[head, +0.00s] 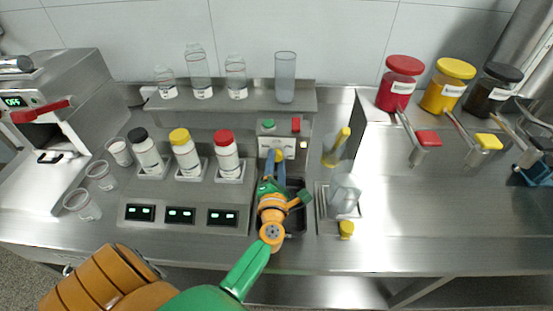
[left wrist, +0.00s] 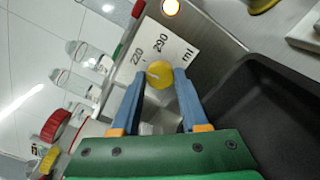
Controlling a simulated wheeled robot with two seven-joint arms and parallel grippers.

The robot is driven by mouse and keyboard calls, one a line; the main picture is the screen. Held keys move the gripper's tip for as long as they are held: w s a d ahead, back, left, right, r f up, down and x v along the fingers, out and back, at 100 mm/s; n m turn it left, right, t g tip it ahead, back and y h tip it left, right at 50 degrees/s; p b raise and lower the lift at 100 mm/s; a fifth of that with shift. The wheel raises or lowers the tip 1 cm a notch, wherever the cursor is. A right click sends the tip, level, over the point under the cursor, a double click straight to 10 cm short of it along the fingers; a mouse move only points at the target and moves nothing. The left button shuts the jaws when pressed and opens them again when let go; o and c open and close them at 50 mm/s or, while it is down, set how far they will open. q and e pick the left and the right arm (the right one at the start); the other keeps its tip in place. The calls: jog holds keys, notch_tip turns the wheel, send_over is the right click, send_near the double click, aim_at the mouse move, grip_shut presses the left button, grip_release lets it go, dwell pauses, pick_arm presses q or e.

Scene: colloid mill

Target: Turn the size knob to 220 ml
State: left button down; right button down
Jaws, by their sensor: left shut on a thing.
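The size knob is a round yellow knob (left wrist: 160,74) on a white panel (left wrist: 170,35) printed "220", "290" and "ml". In the left wrist view a small pale mark shows on the knob's left part, on the side of the "220" print; its exact direction is hard to tell. My left gripper (left wrist: 160,80) is shut on the knob, one blue finger on each side. In the head view my left gripper (head: 276,157) reaches the panel (head: 290,146) from the front, and its fingers partly hide the knob.
A green button (head: 268,124) and a red one (head: 295,124) top the panel's housing. A dark sink (head: 295,222) lies below my left wrist. Capped bottles (head: 186,155) stand to the left, a clear jug (head: 344,195) to the right. A shelf (head: 220,103) with glassware is behind.

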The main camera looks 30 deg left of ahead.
pick_arm(q)
jog(key=shift+m, duration=0.5)
dwell(0.3)
jog(key=c, duration=0.6)
grip_release()
jog(key=shift+o, duration=0.9)
jog(key=shift+w+a, duration=0.1)
jog(key=shift+a, duration=0.05)
